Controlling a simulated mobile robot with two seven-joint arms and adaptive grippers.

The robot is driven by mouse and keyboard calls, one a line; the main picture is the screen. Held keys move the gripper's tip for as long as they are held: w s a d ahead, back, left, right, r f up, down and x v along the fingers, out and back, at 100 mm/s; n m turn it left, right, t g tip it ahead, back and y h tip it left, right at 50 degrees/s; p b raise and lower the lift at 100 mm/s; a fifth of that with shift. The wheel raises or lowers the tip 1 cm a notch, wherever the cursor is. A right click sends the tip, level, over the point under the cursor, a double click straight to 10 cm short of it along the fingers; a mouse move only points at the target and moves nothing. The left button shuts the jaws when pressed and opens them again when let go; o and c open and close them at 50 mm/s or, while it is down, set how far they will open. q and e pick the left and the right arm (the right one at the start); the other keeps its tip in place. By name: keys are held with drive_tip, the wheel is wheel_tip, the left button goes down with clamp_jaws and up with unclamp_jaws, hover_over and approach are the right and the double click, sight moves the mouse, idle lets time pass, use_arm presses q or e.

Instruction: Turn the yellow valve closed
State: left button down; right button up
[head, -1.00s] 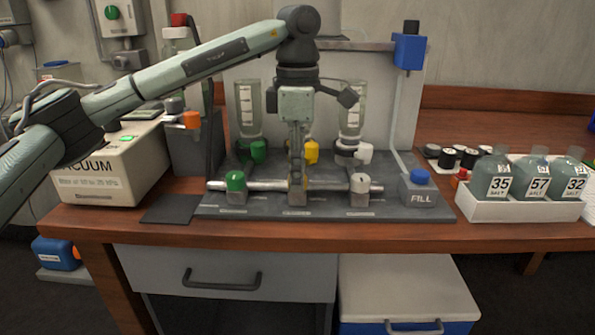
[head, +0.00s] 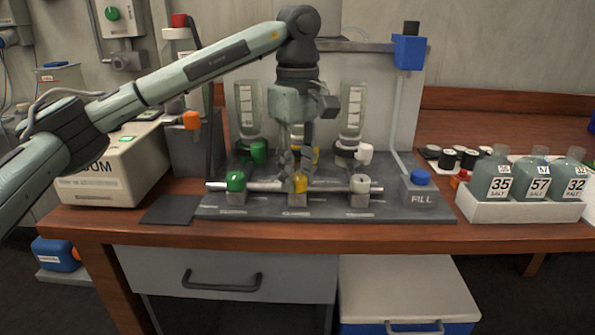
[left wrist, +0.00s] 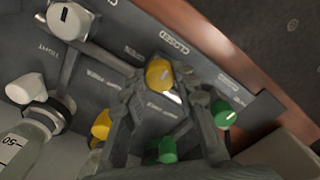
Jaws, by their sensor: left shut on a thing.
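The front yellow valve knob (head: 299,183) sits in the middle of the pipe rail, between a green knob (head: 235,182) and a white knob (head: 360,184). My left gripper (head: 297,175) reaches down over it from above, shut on it. In the left wrist view the yellow knob (left wrist: 159,74) shows between the fingertips (left wrist: 160,88), with a pale mark on its side towards the gripper. Labels reading CLOSED (left wrist: 175,41) are printed along the board's front edge. A second yellow knob (left wrist: 102,125) is behind, mostly hidden by my gripper in the head view. My right gripper is not in view.
A rear green knob (head: 258,151) and rear white knob (head: 364,154) stand below clear cylinders. A FILL block with a blue button (head: 421,177) is at right. A white tray (head: 520,207) holds numbered bottles. The vacuum box (head: 115,175) stands left.

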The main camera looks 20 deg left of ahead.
sight(297, 177)
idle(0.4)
use_arm(q)
drive_tip(key=c, duration=1.2)
unclamp_jaws()
wheel_tip(297, 177, up, 12)
drive_tip(key=shift+r, duration=0.1)
